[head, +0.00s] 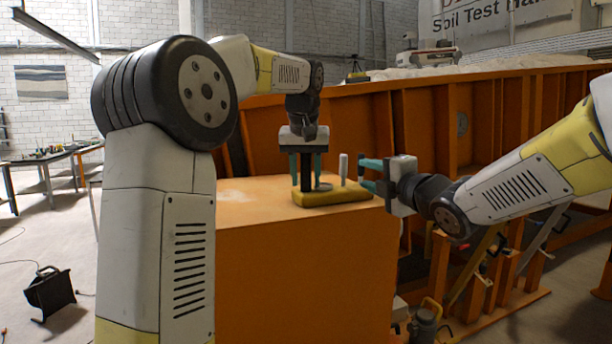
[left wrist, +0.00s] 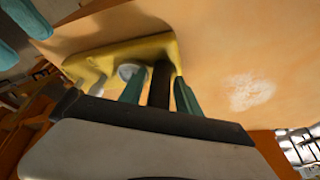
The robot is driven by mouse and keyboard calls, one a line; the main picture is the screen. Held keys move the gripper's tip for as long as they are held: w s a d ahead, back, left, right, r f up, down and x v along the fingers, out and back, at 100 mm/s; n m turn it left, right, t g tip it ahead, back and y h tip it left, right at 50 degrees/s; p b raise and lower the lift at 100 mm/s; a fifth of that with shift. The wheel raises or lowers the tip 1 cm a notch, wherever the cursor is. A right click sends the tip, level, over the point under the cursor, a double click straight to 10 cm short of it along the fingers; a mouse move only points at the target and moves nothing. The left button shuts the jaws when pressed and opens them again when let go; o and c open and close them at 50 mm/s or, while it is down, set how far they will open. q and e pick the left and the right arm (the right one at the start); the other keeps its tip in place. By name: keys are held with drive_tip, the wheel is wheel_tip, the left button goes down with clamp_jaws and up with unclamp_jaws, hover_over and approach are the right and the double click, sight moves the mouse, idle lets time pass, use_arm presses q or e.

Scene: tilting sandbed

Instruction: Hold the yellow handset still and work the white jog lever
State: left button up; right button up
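The yellow handset (head: 345,196) lies on top of an orange block; it also shows in the left wrist view (left wrist: 95,63). A black post (head: 306,175) stands up from its left part, beside a grey round knob (head: 324,187). The white jog lever (head: 343,166) stands upright on the right part. My left gripper (head: 305,182) points down with one teal finger on each side of the post. Narrow gaps seem to show between fingers and post. My right gripper (head: 366,174) is open and empty, fingers pointing left, just right of the lever and apart from it.
The orange block (head: 300,265) has free room on its top left of the handset. A large orange sandbed frame (head: 425,125) rises close behind. Struts and levers (head: 490,260) stand at the lower right. A table (head: 45,160) is far left.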

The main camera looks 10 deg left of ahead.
use_arm(q)
clamp_jaws()
idle(1.2)
